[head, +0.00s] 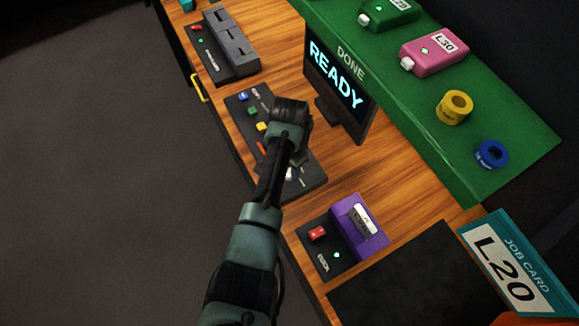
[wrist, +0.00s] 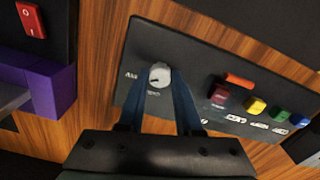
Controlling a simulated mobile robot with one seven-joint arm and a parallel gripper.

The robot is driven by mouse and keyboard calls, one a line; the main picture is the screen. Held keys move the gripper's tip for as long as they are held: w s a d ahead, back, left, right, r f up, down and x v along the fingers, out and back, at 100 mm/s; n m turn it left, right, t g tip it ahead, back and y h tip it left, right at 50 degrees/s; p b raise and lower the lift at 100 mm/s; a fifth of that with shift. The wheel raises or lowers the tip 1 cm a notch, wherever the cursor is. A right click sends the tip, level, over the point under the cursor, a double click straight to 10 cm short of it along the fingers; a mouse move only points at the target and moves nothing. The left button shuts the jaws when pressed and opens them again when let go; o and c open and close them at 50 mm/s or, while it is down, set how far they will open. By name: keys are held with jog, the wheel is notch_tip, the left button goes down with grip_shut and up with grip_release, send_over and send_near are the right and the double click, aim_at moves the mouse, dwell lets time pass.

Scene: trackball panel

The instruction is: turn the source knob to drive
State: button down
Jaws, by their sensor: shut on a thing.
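The source knob (wrist: 159,74) is a small round light-grey knob with a dark mark, on the dark trackball panel (wrist: 205,60). My gripper (wrist: 161,90) has its two blue-grey fingers on either side of the knob and is shut on it. Small white labels stand left of and below the knob; I cannot read them surely, and the fingers cover part of that area. In the head view my arm covers much of the panel (head: 313,188), with a pale bit of the knob (head: 291,174) showing beside the hand.
Red, yellow, green and blue buttons and an orange bar (wrist: 239,80) sit beside the knob. A purple device (head: 341,213) with a red switch (head: 317,233) stands nearby. A monitor (head: 340,88) reading READY stands behind the panel. A job card (head: 510,265) reads L20.

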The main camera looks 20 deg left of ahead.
jog(key=shift+w+r, duration=0.1)
jog(key=c, duration=0.6)
grip_release()
notch_tip(320, 180, up, 13)
jog(key=shift+f+b, duration=0.1)
jog(key=shift+b, duration=0.65)
